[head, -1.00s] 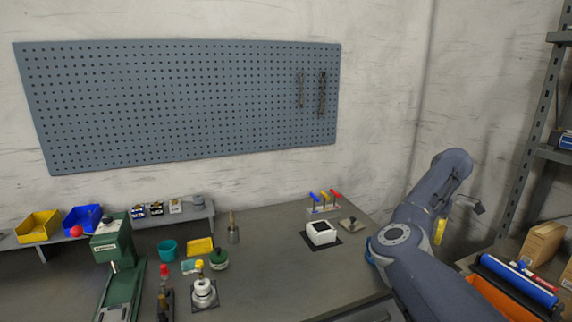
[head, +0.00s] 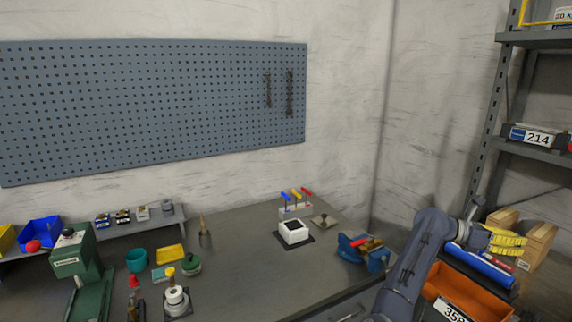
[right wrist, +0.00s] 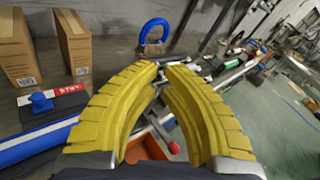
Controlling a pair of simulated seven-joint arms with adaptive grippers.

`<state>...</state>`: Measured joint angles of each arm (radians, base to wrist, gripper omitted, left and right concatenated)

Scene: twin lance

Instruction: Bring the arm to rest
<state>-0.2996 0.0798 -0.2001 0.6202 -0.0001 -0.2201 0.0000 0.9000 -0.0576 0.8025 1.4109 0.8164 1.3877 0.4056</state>
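My right arm reaches in from the bottom right in the head view. Its right gripper (head: 524,243), with yellow fingers, is over the area of the blue roll and cardboard boxes at the right. In the right wrist view the two curved yellow fingers of the gripper (right wrist: 162,66) come together at their tips, with nothing visible held between them. My left arm and left gripper are not in the head view.
An orange bin (head: 470,289) and blue roll (head: 480,267) lie under the gripper, with a cardboard box (head: 540,241) close by. A blue vise (head: 376,261) stands at the bench corner. A grey shelf (head: 540,146) rises at right. Bench (head: 246,262) centre is partly clear.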

